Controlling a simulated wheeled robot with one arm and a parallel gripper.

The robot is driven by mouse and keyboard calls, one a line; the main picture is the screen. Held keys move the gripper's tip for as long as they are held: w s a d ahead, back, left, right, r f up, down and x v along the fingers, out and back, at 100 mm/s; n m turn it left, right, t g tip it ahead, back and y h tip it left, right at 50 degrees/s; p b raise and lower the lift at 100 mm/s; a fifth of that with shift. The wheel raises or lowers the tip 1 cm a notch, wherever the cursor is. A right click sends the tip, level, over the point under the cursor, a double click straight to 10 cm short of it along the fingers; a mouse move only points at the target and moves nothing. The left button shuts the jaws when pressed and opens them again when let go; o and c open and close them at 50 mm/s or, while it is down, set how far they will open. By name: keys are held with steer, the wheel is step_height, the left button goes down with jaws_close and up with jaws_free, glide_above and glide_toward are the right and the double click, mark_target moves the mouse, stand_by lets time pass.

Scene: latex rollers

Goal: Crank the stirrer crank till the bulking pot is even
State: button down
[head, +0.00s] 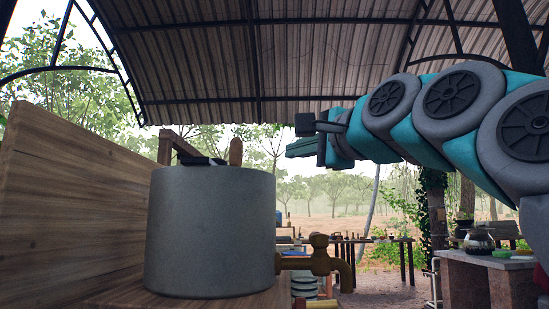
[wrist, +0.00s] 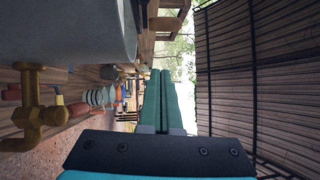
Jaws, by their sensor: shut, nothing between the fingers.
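The bulking pot (head: 210,235) is a large grey cylinder on a wooden bench, with a brass tap low on its right side. Its inside is hidden from this low angle. The stirrer crank shows above the rim as a dark bar with an upright wooden handle (head: 236,152). My gripper (head: 288,150) is up to the right of the handle, apart from it, pointing left. In the wrist view the two teal fingers (wrist: 161,75) lie together, shut and empty. The pot wall (wrist: 70,30) fills the upper left of that view.
A wooden board (head: 75,205) stands behind and left of the pot. The brass tap (head: 320,262) juts out right of it. A table with small items (head: 375,242) and a brick counter (head: 485,275) stand farther back. The air between gripper and handle looks clear.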

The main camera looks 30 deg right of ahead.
steer(key=w, duration=0.9)
steer(key=shift+w+d+r+p, duration=0.15)
steer(key=shift+w+r+p, duration=0.1)
steer(key=shift+r+p, duration=0.1)
steer(key=w+a, duration=0.2)
steer(key=shift+w+a+r, duration=0.3)
steer(key=shift+w+a, duration=0.1)
